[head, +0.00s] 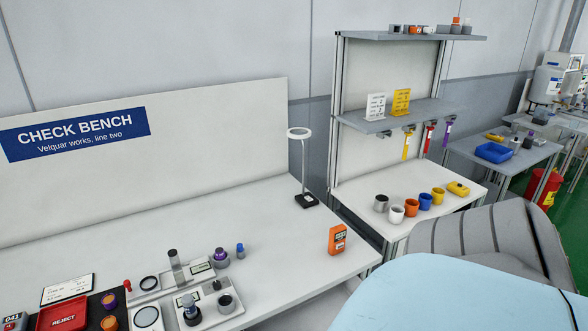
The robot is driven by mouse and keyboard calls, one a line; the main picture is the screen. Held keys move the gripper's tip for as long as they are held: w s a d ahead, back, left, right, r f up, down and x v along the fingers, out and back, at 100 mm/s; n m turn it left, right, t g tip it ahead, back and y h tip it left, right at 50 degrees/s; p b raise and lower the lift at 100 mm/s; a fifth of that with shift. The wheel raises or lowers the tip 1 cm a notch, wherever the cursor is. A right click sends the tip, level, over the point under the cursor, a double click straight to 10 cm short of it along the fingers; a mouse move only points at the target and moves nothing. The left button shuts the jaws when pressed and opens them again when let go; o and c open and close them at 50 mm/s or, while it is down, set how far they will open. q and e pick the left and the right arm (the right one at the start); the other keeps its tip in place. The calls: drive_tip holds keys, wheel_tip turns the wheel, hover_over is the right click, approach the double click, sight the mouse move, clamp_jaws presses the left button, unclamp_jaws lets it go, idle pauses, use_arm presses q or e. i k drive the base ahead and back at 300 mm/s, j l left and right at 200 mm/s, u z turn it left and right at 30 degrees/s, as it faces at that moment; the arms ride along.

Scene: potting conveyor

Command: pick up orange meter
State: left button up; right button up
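An orange meter (337,239) with a small dark display stands upright on the white check bench (290,280), near its right end. Nothing touches it. Neither of my grippers shows in the head view. A large pale blue and grey shape fills the lower right of the view, to the right of the bench, and the meter is clear of it.
A ring lamp (305,195) stands behind the meter. Gauges and small parts sit on the bench's left half, by a red reject tray (63,317). A second table (408,187) holds several coloured cups. The bench around the meter is clear.

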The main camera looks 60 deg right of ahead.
sight(337, 233)
drive_tip(key=z, duration=2.2)
drive_tip(key=k+u, duration=0.1)
drive_tip(key=k, duration=0.55)
drive_tip(key=u, duration=1.6)
drive_tip(key=l+u, duration=0.15)
drive_tip(key=u, duration=0.2)
drive_tip(key=l+u, duration=0.2)
drive_tip(key=u, duration=0.15)
drive_tip(key=k+l+u, duration=0.1)
drive_tip(key=u, duration=0.25)
drive_tip(key=k+l, duration=0.2)
drive_tip(key=l, duration=0.2)
drive_tip(key=k+l, duration=0.25)
drive_tip(key=l, duration=0.15)
drive_tip(key=k+l, duration=0.2)
drive_tip(key=l, duration=0.15)
drive_tip(key=k+l, duration=0.25)
drive_tip(key=l, duration=0.15)
drive_tip(key=k+l, duration=0.2)
drive_tip(key=l, duration=0.2)
